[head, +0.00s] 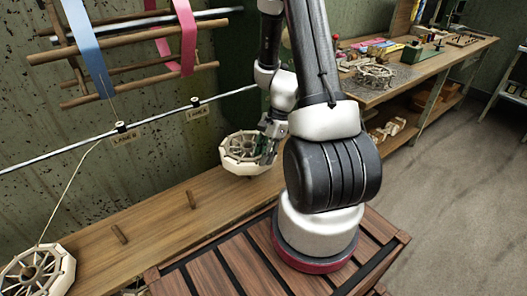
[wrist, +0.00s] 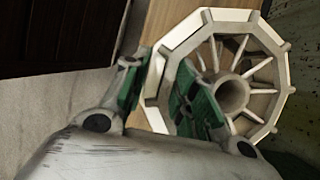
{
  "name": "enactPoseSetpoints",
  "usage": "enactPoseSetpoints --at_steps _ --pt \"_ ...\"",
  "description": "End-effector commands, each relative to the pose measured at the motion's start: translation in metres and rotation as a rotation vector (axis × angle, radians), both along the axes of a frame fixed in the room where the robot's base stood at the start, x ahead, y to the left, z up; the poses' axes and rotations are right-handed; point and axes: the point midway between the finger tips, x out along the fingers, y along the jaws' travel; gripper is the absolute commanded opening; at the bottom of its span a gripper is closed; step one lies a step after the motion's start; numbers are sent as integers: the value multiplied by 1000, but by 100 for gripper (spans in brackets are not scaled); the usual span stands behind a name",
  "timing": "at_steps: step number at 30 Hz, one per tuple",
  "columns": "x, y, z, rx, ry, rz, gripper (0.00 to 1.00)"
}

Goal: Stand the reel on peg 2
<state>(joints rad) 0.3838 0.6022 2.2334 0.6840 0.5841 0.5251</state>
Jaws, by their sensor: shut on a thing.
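A pale, many-sided reel with spokes and a round hub (head: 238,166) is at the far part of the wooden bench, left of my arm. My gripper (head: 268,137) is shut on its rim at the right side. In the wrist view the green-padded fingers (wrist: 164,68) pinch the reel's wall (wrist: 268,30), and its hub shows open. Whether the reel's underside touches the bench cannot be told. No number is readable on the pegs.
Another reel (head: 62,272) sits at the lower left with a thread rising to the metal rail (head: 60,152). Small tags (head: 197,115) hang by the rail. A cluttered workbench (head: 415,70) stands at the right.

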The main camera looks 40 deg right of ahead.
Motion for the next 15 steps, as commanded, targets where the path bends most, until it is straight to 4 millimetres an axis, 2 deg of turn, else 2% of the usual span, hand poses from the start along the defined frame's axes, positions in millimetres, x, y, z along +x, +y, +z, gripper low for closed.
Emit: enactPoseSetpoints --at_steps 15 --pt "0 0 -29 1 0 0 0"
